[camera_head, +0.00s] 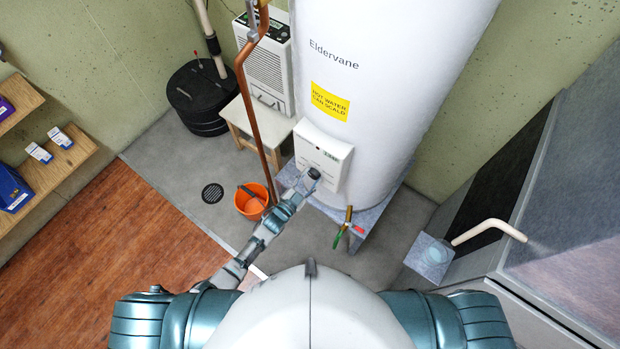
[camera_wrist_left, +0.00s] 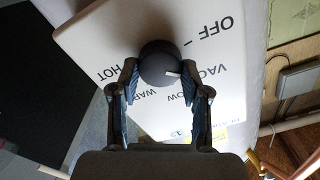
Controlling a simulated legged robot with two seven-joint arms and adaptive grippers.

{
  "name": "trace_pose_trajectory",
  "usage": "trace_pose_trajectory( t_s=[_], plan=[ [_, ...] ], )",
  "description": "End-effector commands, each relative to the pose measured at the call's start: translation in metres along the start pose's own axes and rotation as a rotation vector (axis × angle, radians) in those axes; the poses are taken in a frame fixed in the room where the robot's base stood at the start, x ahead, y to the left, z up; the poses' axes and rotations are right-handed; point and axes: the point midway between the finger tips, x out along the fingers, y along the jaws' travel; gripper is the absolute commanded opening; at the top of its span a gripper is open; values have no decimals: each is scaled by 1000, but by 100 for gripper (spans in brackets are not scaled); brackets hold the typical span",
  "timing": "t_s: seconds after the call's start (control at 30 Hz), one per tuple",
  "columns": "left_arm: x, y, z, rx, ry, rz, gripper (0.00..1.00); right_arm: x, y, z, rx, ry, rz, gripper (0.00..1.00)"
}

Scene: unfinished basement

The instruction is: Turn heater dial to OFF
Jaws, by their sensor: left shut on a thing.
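The white water heater (camera_head: 395,80) stands upright, with a white control box (camera_head: 333,158) low on its front. The dark round dial (camera_head: 314,172) sticks out of the box; it also shows in the left wrist view (camera_wrist_left: 158,60). My left gripper (camera_head: 305,181) is shut on the dial, its two fingers on opposite sides in the wrist view (camera_wrist_left: 160,85). OFF, VAC, LOW, WARM and HOT are printed around the dial. The dial's white mark (camera_wrist_left: 173,74) lies at its lower right in that view, on the VAC side, not towards OFF. My right gripper is out of view.
A copper pipe (camera_head: 253,110) rises left of the control box, near an orange bucket (camera_head: 250,203). A brass drain valve (camera_head: 347,218) sits at the heater's base. A dehumidifier (camera_head: 265,62) stands on a stool (camera_head: 238,118) behind. Shelves (camera_head: 62,165) are at left.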

Motion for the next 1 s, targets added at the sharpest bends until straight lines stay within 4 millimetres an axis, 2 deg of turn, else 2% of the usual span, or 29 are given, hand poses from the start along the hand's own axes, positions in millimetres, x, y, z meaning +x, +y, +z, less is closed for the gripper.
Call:
trace_pose_trajectory(
  t_s=[0.6, 1.0],
  plan=[
    [0, -3, 2, -562, -2, -2, 12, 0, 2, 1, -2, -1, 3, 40],
    [0, -2, 2, -786, -4, -1, 12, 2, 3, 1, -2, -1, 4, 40]
  ],
)
